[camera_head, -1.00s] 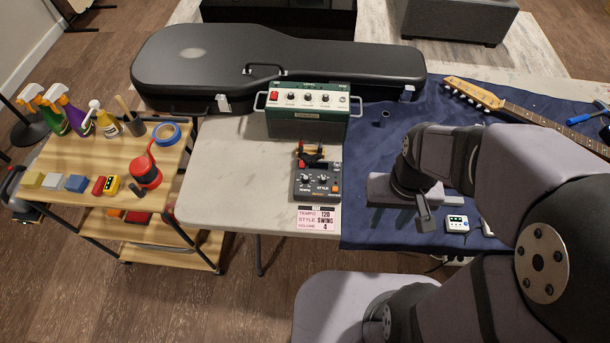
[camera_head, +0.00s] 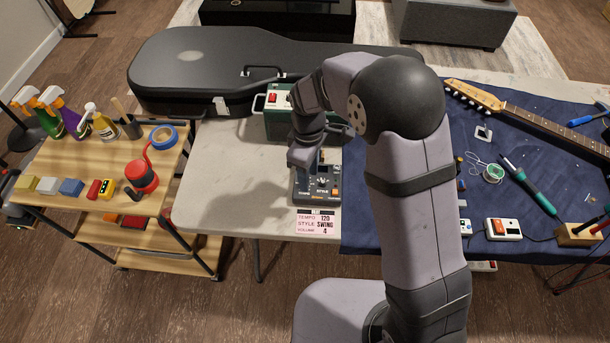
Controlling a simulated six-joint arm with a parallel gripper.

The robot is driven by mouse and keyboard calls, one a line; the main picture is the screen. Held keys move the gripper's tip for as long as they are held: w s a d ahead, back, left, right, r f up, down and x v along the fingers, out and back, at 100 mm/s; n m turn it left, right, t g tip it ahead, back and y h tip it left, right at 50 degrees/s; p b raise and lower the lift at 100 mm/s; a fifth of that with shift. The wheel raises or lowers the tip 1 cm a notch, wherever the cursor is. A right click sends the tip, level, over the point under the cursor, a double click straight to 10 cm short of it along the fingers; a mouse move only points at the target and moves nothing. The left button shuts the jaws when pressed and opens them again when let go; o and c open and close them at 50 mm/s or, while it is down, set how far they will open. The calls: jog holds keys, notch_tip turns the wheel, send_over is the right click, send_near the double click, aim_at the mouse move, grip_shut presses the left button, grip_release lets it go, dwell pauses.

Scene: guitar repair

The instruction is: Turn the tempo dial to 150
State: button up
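The drum machine (camera_head: 325,198), a dark box with TEMPO and STYLE knobs, stands on the pale table near its front edge. My gripper (camera_head: 304,168) is over its left part, above the tempo dial side. The gripper and wrist hide the tempo dial and most of the box's back. I cannot tell whether the fingers touch the dial or how far apart they are. The style knob (camera_head: 323,182) shows to the right of the gripper. A label card (camera_head: 316,223) in front reads TEMPO 120, STYLE SWING, VOLUME 4.
A green amplifier (camera_head: 275,124) stands behind the machine, partly hidden by my arm. A black guitar case (camera_head: 215,65) lies at the back. A blue cloth (camera_head: 530,175) with a guitar neck and tools covers the right side. The table left of the machine is clear.

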jog(key=w+n, duration=0.1)
jog(key=w+a+r+n, duration=0.1)
jog(key=n, duration=0.1)
jog(key=r+n, duration=0.1)
jog(key=shift+w+a+n+t, duration=0.15)
jog(key=shift+w+n+t, duration=0.15)
jog(key=shift+w, duration=0.1)
jog(key=shift+w+r+n, duration=0.1)
jog(key=shift+r+n, duration=0.1)
jog(key=shift+n, duration=0.9)
jog(key=n, duration=0.6)
jog(key=shift+s, duration=0.3)
jog(key=shift+f, duration=0.15)
jog(key=shift+f+p, duration=0.8)
jog(key=shift+f, duration=2.75)
grip_shut()
